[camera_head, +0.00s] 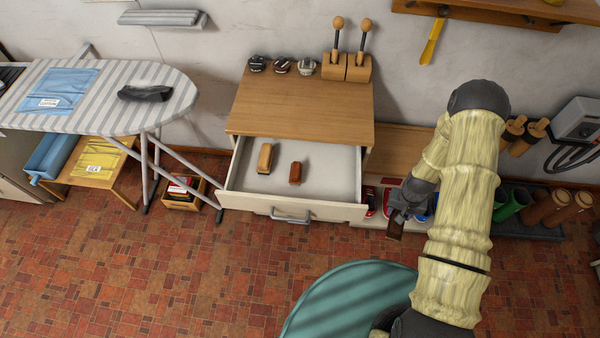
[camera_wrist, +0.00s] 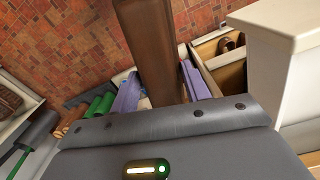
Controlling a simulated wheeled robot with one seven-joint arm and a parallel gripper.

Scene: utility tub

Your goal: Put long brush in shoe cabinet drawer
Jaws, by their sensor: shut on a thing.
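The shoe cabinet (camera_head: 305,108) stands against the wall with its drawer (camera_head: 325,188) pulled open. A tan brush (camera_head: 265,158) and a reddish-brown brush (camera_head: 295,172) lie apart inside the drawer. My gripper (camera_head: 399,213) is right of the drawer, outside it, and shut on a dark brown piece (camera_head: 395,230) that looks like the long brush. In the wrist view this brown brush (camera_wrist: 150,45) sticks out from the gripper toward the top. Its bristles are not clearly visible, and its gripped end is hidden.
Shoe polish tins (camera_head: 282,66) and a wooden stand (camera_head: 346,68) with two upright round-headed tools are on the cabinet top. An ironing board (camera_head: 110,92) stands at the left. A teal round surface (camera_head: 345,300) is in front. The drawer's middle and right have free room.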

